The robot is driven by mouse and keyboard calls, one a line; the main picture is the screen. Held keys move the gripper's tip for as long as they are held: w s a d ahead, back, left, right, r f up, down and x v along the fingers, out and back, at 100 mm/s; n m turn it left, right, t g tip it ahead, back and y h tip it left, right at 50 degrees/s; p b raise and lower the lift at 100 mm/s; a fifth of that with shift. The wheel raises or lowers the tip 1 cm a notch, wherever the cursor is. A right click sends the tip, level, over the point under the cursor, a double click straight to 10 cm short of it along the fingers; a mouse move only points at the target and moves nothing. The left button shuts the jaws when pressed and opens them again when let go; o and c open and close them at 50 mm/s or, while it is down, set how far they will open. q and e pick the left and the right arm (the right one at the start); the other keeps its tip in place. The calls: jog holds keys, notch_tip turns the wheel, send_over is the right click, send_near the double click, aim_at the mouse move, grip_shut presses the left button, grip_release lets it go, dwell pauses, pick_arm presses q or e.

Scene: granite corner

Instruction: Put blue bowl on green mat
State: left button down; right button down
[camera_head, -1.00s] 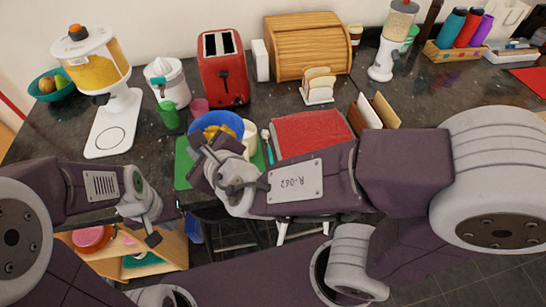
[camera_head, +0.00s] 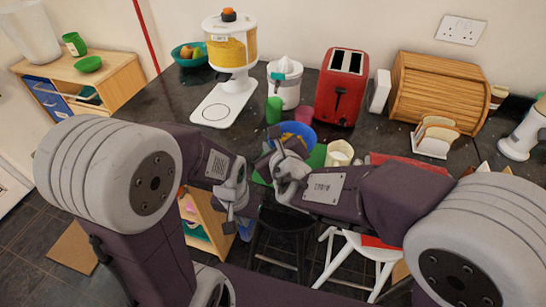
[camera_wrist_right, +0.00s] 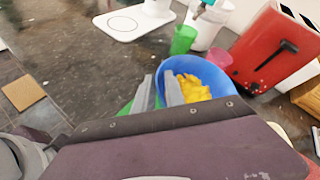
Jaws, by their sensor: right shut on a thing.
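The blue bowl (camera_head: 301,131) holds yellow pieces and is partly hidden behind my right gripper (camera_head: 268,160) in the head view. The right wrist view shows the bowl (camera_wrist_right: 215,76) with the right gripper's two fingers (camera_wrist_right: 160,90) at its left rim, one on each side, shut on it. The green mat (camera_head: 317,158) shows around and in front of the bowl, mostly covered by my arm. I cannot tell whether the bowl touches the mat or hangs just above it. My left gripper (camera_head: 232,212) hangs empty in front of the counter edge; its opening is unclear.
A cream mug (camera_head: 340,152) stands close to the bowl's right. A green cup (camera_head: 273,110), a pink cup (camera_head: 304,115), a juicer (camera_head: 285,82) and a red toaster (camera_head: 342,86) stand behind. A white stool (camera_head: 358,250) is below the counter. Free counter lies to the left.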

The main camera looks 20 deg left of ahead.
notch_tip(320, 180, down, 4)
jog(key=shift+d+r+b, duration=0.1)
jog(key=shift+r+b, duration=0.15)
jog(key=shift+b, duration=0.55)
jog(key=shift+f, duration=0.25)
jog(key=shift+f, duration=0.1)
jog(key=c, duration=1.4)
grip_release()
